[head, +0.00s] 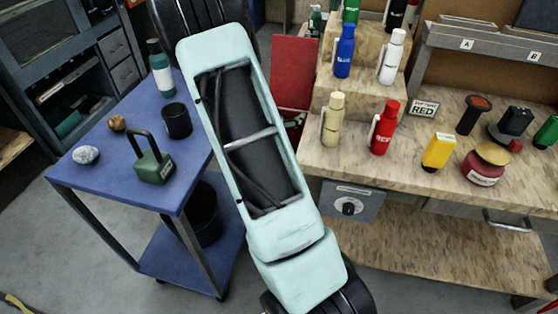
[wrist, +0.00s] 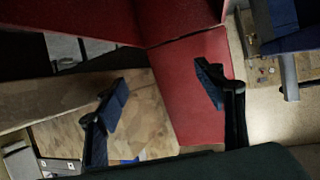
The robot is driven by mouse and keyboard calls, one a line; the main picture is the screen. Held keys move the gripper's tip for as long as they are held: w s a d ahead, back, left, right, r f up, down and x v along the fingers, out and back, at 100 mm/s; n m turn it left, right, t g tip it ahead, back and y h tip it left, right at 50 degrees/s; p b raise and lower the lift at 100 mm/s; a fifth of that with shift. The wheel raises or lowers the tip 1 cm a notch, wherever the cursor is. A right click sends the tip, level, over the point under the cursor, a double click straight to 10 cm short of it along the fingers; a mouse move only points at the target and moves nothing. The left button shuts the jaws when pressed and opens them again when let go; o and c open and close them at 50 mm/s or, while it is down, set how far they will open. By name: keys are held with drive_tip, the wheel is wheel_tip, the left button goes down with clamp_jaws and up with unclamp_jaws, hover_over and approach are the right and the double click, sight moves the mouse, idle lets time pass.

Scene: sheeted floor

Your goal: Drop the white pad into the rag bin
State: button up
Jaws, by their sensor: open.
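I cannot make out a white pad in either view. A red container (head: 293,72) with a raised red panel stands behind my arm, left of the workbench. It may be the rag bin, but no label shows, and my arm hides part of it. Small grey and dark shapes show low at its opening, too small to name. In the wrist view, red panels (wrist: 188,70) fill the middle and top. My gripper (wrist: 161,80) is open, its two dark fingers apart with nothing between them, in front of the red surface. The gripper is hidden in the head view.
My arm crosses the middle of the head view. A blue cart (head: 110,182) at left holds a green padlock (head: 153,168), a black cup (head: 177,121) and a bottle (head: 160,70). A black bucket (head: 204,218) sits below. The workbench (head: 380,180) at right holds several bottles and tools.

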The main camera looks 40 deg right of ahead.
drive_tip(key=shift+a, duration=0.1)
drive_tip(key=v, duration=1.1)
drive_tip(key=shift+s+a, duration=0.2)
drive_tip(key=shift+a, duration=0.15)
drive_tip(key=shift+r, duration=0.1)
